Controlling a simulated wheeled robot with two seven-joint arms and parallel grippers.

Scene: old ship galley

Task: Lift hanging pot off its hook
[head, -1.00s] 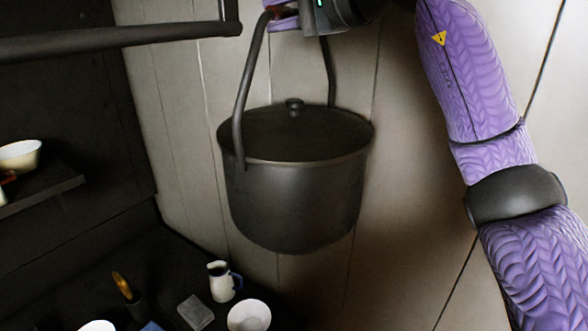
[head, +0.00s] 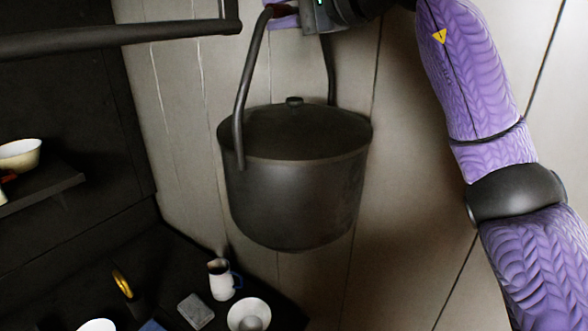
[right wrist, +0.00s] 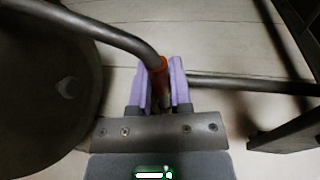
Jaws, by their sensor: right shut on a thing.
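The dark lidded pot (head: 296,195) hangs upright by its tall bail handle (head: 246,92) in the head view, in front of the plank wall. My right gripper (head: 284,14) is at the top of the handle, at the picture's upper edge. In the right wrist view the gripper (right wrist: 161,88) has its purple fingers shut on the handle (right wrist: 120,38), at a reddish-brown section. The pot's dark round form (right wrist: 50,95) fills the left of that view. No hook on the handle can be made out. My left gripper is not in view.
A dark horizontal bar (head: 120,40) with a bent end is left of the handle. Below are a white jug (head: 221,279), a grey block (head: 195,311) and a white bowl (head: 248,314). A shelf (head: 45,190) at left holds another bowl (head: 20,155).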

